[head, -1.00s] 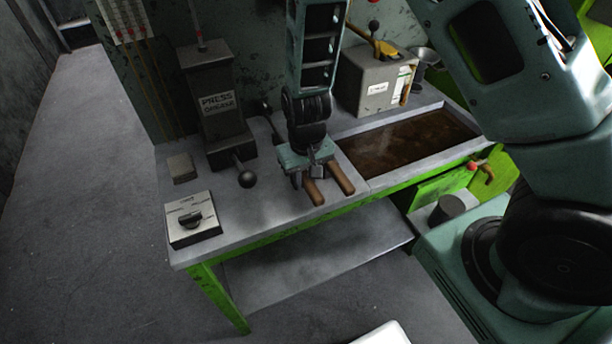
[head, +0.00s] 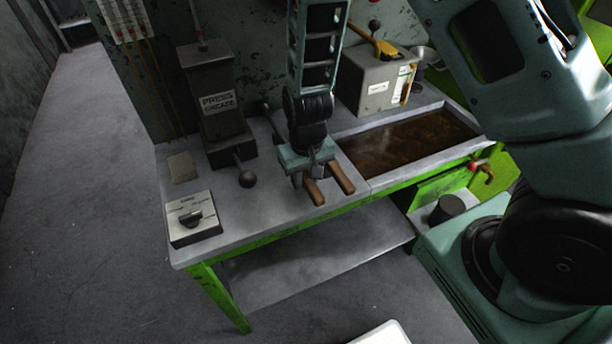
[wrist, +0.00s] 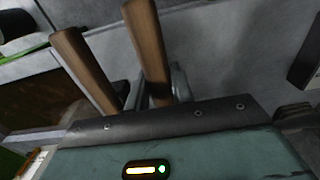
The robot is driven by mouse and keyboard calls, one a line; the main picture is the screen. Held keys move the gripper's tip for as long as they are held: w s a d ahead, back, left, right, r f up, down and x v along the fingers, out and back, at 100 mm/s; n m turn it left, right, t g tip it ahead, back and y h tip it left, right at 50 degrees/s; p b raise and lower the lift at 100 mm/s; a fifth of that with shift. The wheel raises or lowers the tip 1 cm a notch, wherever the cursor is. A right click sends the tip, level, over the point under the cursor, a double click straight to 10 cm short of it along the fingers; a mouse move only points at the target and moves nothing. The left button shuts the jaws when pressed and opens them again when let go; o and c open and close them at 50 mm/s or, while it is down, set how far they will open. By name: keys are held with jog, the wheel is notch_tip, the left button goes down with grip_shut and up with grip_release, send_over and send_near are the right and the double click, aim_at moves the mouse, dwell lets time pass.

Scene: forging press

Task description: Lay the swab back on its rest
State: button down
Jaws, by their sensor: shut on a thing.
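Two brown wooden handles lie side by side at the front edge of the bench in the head view, a left one (head: 314,191) and a right one (head: 341,178). My gripper (head: 309,177) is low over the bench, shut on the left handle, which appears to be the swab's. In the wrist view this held handle (wrist: 147,45) stands between the fingers, with the other handle (wrist: 84,68) to its left, outside them. The far ends of both tools are hidden by my gripper. I cannot make out the rest or tell whether the swab touches it.
Right of my gripper is a sunken trough (head: 362,182) of brown liquid. A grey box (head: 372,85) with a yellow tool (head: 384,47) stands behind. To the left are the press grease post (head: 222,115), its ball-ended lever (head: 247,179) and a switch box (head: 193,222).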

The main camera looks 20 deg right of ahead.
jog(key=shift+f+b, duration=0.35)
jog(key=shift+f, duration=0.1)
jog(key=c, duration=1.1)
grip_release()
notch_tip(320, 180, up, 17)
jog(key=s+a+r+n, duration=0.1)
jog(key=s+a+n, duration=0.1)
jog(key=s, duration=0.4)
jog(key=s+a+r+n, duration=0.2)
jog(key=s+n, duration=0.1)
jog(key=s, duration=0.4)
jog(key=s+a+r+n, duration=0.1)
jog(key=s+a+n, duration=0.1)
jog(key=s, duration=0.4)
jog(key=shift+s+a+r+n+y, duration=0.2)
jog(key=shift+s+n+y, duration=0.1)
jog(key=shift+s+n, duration=0.1)
